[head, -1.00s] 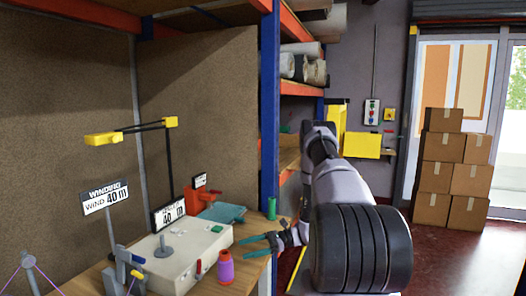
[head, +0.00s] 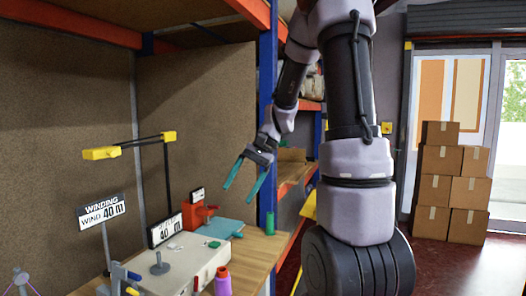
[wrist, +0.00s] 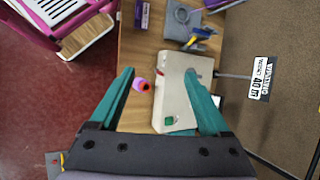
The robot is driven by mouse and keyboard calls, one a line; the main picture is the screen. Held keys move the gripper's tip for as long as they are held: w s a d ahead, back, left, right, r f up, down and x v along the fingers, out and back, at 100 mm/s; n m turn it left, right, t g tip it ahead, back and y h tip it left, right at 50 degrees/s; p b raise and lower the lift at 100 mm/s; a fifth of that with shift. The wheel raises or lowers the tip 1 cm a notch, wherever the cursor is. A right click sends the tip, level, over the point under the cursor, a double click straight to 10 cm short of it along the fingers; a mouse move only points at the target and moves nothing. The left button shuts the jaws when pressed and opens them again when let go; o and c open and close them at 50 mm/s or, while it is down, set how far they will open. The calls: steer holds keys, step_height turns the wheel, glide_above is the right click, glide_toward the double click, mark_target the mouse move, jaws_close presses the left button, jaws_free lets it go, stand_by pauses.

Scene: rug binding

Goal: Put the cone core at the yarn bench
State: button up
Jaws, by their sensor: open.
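In the wrist view this cone (wrist: 141,85) shows an orange-red end, lying between the finger lines near the left finger. A green cone (head: 269,223) stands at the bench's far right edge. I cannot tell which of them is the cone core. My gripper (head: 239,196) is open and empty, raised above the bench and pointing down. In the wrist view its teal fingers (wrist: 158,74) are spread wide, with the machine under the right one.
A red device (head: 196,215) stands behind the machine. A blue rack post (head: 267,120) is close to my arm. Stacked boxes (head: 450,190) stand right.

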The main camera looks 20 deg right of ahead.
steer(key=s+r+n+t+h, duration=0.3)
steer(key=s+r+t, duration=0.4)
steer(key=s+r, duration=0.5)
steer(key=shift+s+d+n+t+h, duration=0.3)
steer(key=shift+s+d+h, duration=0.15)
steer(key=shift+s+h, duration=0.35)
steer(key=shift+r, duration=0.1)
